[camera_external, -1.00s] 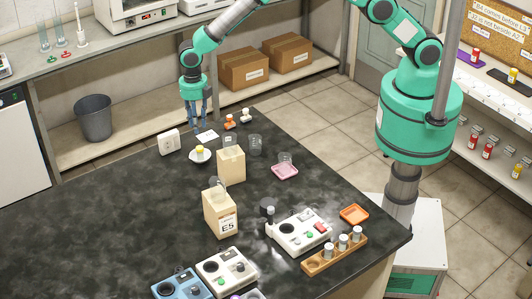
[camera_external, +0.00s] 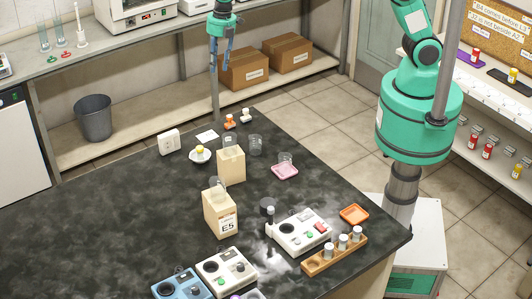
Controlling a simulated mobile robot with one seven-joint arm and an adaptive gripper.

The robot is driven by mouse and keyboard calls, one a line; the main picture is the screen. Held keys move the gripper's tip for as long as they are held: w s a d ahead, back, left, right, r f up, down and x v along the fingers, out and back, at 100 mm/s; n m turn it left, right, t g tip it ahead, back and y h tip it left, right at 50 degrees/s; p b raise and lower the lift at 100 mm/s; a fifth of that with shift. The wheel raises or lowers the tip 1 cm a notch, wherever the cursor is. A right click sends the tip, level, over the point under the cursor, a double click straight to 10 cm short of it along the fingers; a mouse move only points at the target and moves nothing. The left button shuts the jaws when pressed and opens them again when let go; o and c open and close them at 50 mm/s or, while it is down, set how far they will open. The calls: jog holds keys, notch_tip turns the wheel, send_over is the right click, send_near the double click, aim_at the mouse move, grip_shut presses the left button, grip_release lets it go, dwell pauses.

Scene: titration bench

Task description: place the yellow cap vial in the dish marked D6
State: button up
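A yellow-capped vial (camera_external: 200,150) sits in a small white round dish (camera_external: 199,160) on the dark bench near its far left edge. No marking can be read on the dish; a white card (camera_external: 207,136) lies behind it, its text too small to read. My gripper (camera_external: 220,69) is high above the far end of the bench, pointing down, well apart from the dish. Its two blue fingers are spread with nothing visible between them.
A beige block (camera_external: 231,164) stands right of the dish, with a beige box marked E5 (camera_external: 219,215) nearer. Beakers, a pink tray (camera_external: 285,171), a white instrument (camera_external: 300,231) and a wooden vial rack (camera_external: 335,254) stand rightward. The bench's left part is clear.

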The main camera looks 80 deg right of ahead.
jog(key=s+d+r+m+t, duration=0.1)
jog(key=s+d+r+m, duration=0.45)
jog(key=s+r, duration=0.4)
jog(key=s+d+r+m+t, duration=0.1)
jog(key=s+d+r+m, duration=0.4)
jog(key=s+r, duration=0.4)
jog(key=s+d+m+t, duration=0.1)
jog(key=s+d+m, duration=0.3)
jog(key=s, duration=0.8)
jog(key=s+d+m+t, duration=0.1)
jog(key=s+d+m, duration=0.3)
jog(key=s, duration=0.9)
jog(key=shift+s+d+m, duration=0.25)
jog(key=shift+d+m, duration=0.1)
jog(key=shift+m, duration=0.2)
notch_tip(320, 180, down, 12)
jog(key=b, duration=1.2)
